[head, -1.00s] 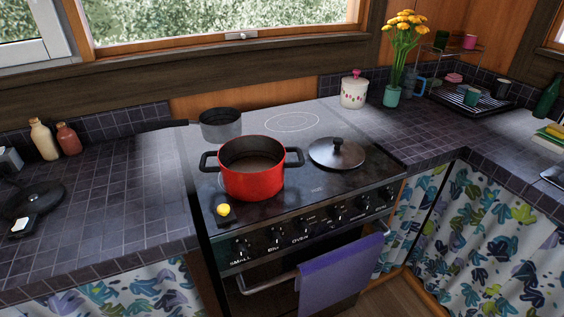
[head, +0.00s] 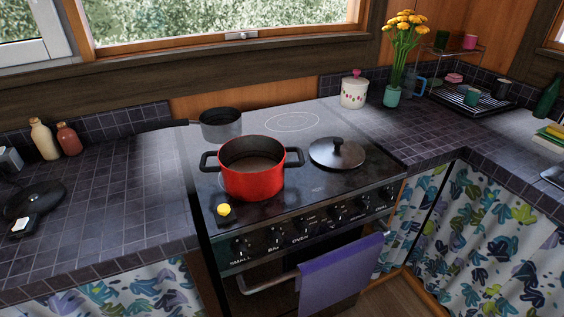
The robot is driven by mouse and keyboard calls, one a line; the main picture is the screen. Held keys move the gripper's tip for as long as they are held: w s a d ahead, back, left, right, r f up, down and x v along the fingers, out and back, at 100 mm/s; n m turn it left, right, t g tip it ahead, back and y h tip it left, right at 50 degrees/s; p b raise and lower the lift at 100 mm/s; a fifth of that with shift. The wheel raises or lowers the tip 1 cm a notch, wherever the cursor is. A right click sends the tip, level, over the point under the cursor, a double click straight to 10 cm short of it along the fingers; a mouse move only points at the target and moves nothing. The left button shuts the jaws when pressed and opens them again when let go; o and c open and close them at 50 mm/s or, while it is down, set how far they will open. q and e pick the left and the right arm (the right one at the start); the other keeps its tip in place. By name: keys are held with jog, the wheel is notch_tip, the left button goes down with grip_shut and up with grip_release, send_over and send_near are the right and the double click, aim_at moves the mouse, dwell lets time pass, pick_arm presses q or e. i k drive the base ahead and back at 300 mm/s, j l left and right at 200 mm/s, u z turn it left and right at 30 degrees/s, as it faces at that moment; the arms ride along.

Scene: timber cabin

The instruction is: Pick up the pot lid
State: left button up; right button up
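The red pot (head: 254,181) has two black side handles and stands open on the stove. Neither of my grippers shows in the head view.
A grey saucepan (head: 221,130) stands behind the red pot, its handle pointing left. A small black object with a yellow top (head: 224,211) is at the stove's front left. A white canister (head: 354,92) and a flower vase (head: 392,95) stand behind the lid. A purple towel (head: 341,272) hangs in front.

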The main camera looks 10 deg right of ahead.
aim_at(336, 153)
jog(key=i+l+z, duration=0.1)
jog(key=l, duration=0.3)
jog(key=i+l+z, duration=0.15)
jog(key=l, duration=0.25)
jog(key=i+l+z, duration=0.1)
jog(key=l, duration=0.25)
